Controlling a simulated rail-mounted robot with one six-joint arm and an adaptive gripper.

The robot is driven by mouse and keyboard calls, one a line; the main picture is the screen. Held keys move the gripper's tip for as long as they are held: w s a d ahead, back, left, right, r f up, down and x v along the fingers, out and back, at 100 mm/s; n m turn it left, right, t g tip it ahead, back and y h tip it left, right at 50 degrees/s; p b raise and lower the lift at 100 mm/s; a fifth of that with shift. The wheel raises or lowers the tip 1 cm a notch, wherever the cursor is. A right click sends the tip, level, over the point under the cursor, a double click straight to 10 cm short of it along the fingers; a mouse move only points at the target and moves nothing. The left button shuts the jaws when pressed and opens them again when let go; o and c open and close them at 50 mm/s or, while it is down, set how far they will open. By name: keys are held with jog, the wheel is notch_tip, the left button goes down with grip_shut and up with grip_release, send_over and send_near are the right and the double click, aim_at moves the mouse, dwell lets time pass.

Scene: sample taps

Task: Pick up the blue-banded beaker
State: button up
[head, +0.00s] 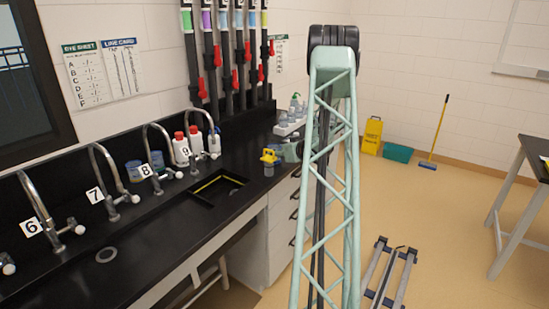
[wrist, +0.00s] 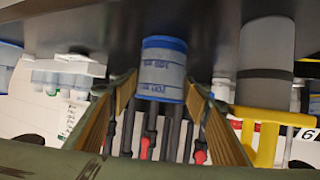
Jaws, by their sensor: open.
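The blue-banded beaker (wrist: 161,70) is pale and translucent, with a blue band at each end and blue markings. It stands on the black counter, which appears at the top of the inverted wrist view. My gripper (wrist: 160,84) is open, with one tan-lined finger on each side of the beaker. The gaps look small, and I cannot tell whether either finger touches it. In the head view my gripper (head: 291,151) is small and partly hidden behind my arm. I cannot make out this beaker there.
A grey cylinder with a yellow handle (wrist: 265,65) stands close on the right in the wrist view. A white rack (wrist: 68,66) and another blue-rimmed vessel (wrist: 8,62) are on the left. In the head view, a sink (head: 218,187) lies left of my gripper.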

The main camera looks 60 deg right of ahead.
jog(key=shift+w, duration=0.1)
dwell(0.5)
jog(key=c, duration=0.6)
jog(key=shift+o, duration=0.2)
notch_tip(320, 180, up, 10)
jog(key=p, duration=0.2)
dwell(0.8)
